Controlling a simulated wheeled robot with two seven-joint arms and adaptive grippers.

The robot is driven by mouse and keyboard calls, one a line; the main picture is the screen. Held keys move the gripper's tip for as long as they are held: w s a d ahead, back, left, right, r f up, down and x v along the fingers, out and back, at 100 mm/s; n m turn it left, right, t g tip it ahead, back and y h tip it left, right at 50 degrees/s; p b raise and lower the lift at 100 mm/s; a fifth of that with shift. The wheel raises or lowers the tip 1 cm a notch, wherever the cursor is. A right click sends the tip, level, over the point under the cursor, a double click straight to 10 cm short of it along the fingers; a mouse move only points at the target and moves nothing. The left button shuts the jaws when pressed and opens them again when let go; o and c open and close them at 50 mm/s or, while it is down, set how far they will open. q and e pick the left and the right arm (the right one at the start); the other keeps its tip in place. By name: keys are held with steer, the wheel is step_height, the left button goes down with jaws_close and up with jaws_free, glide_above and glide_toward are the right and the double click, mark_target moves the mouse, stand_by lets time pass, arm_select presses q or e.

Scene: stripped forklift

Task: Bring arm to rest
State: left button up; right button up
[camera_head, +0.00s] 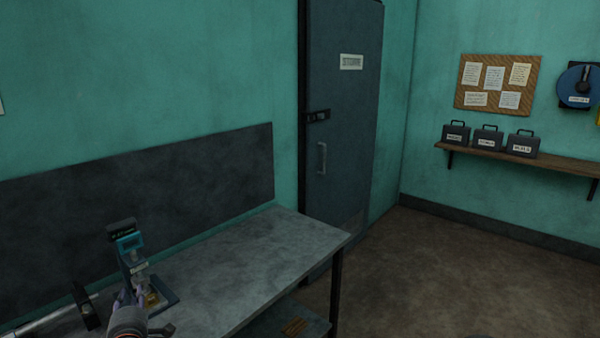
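My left gripper (128,300) is at the lower left in the head view, with its grey and orange wrist coming up from the bottom edge. It is in front of a small upright bench device (130,245) with a dark top and a teal body on a dark base plate. The gripper overlaps the lower part of this device in the picture. I cannot tell whether it touches it, or whether its fingers are open or shut. My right gripper is not in view.
A grey workbench (250,260) runs along the left wall, with a rod and dark block (85,307) at its left end. A closed door (340,130) marked STORE is behind it. A wall shelf (530,163) holds three dark cases. The floor (430,270) at right is clear.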

arm_select(q)
steer(key=s+d+f+m+g+h, duration=0.25)
steer(key=d+f, duration=0.35)
steer(key=f, duration=0.4)
steer(key=s+d+f+m+g+h, duration=0.1)
steer(key=d+f+m+g+h, duration=0.1)
steer(key=d+f+m, duration=0.5)
steer(key=s+d+f+m+g+h, duration=0.1)
steer(key=s+d+f+g+h, duration=0.3)
steer(key=f, duration=0.8)
steer(key=s+d+f+m+g+h, duration=0.1)
steer(key=s+d+f+m+g, duration=0.1)
steer(key=s+d+f, duration=0.3)
steer(key=s+d+f+m+g+h, duration=0.1)
steer(key=s+d+f+m, duration=0.3)
steer(key=s, duration=0.6)
steer(key=s+d+f+m+g+h, duration=0.1)
steer(key=s+d+f+m+g, duration=0.2)
steer(key=s+d+f, duration=0.3)
steer(key=shift+s+d+g, duration=0.35)
steer(key=shift+s+g, duration=0.1)
steer(key=shift+s, duration=0.25)
steer(key=shift+m, duration=0.25)
